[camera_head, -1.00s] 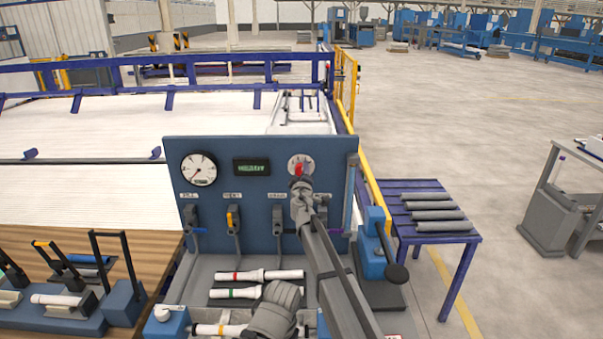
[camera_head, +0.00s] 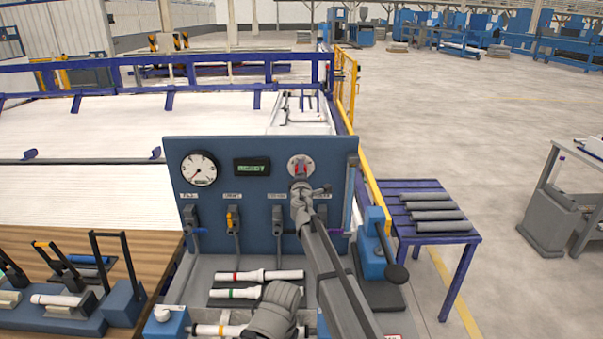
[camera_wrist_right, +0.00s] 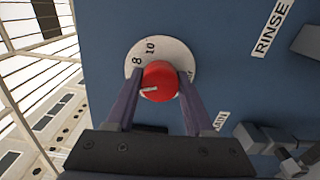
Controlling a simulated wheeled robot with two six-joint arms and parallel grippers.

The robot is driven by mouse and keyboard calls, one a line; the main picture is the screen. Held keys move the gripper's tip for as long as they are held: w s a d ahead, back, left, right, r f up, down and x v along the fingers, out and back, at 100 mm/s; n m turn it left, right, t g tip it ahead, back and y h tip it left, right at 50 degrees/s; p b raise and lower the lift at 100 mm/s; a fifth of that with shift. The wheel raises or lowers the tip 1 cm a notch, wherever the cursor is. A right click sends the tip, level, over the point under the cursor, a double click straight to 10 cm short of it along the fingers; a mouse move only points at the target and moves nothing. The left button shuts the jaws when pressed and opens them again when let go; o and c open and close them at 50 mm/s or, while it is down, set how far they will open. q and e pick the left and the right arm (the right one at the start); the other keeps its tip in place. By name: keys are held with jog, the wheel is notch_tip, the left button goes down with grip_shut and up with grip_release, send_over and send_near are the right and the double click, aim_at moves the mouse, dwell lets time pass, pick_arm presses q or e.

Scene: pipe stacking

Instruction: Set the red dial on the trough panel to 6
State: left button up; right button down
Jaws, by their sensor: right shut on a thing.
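The red dial (camera_wrist_right: 162,82) sits on a round white scale plate (camera_wrist_right: 176,52) on the blue trough panel (camera_head: 238,200). The dial also shows in the head view (camera_head: 301,169), at the panel's upper right. My right gripper (camera_wrist_right: 161,77) is shut on the dial, one finger on each side. The dial's white mark points left and slightly down, toward the left finger. The figures 8 and 10 show above it. The figure at the mark is hidden by the finger. A grey part of mine shows at the bottom centre, and my left gripper's (camera_head: 275,312) jaws cannot be made out.
A round gauge (camera_head: 199,169) and a lit green display (camera_head: 252,168) are left of the dial. Several valve handles line the panel below. Pipes (camera_head: 260,275) lie in front. A blue side table (camera_head: 432,238) with grey pipes stands right.

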dwell(0.4)
jog(key=shift+c, duration=1.4)
grip_release()
jog(key=shift+s, duration=0.15)
jog(key=s, duration=0.7)
jog(key=shift+s, duration=0.3)
